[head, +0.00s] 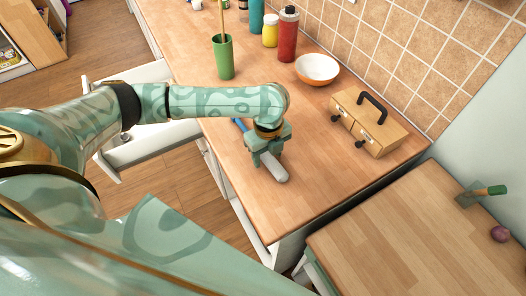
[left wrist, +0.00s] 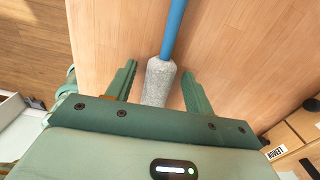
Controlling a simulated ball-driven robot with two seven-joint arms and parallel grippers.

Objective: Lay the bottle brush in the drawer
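The bottle brush lies on the wooden counter, with its blue handle (head: 239,124) pointing to the back left and its pale grey bristle head (head: 273,168) toward the front. In the left wrist view, the bristle head (left wrist: 158,82) lies between the two green fingers of my left gripper (left wrist: 159,72), with gaps on both sides. The gripper (head: 266,154) is open over the brush and hides part of it in the head view. A white drawer (head: 155,150) stands pulled out below the counter at left, partly hidden by my left arm. My right gripper is not in view.
A wooden box (head: 385,138) with a black handle and knobs stands right of the brush. A green cup (head: 223,58), a white-orange bowl (head: 317,68), a red bottle (head: 288,35) and a yellow jar (head: 270,31) stand farther back. The counter around the brush is clear.

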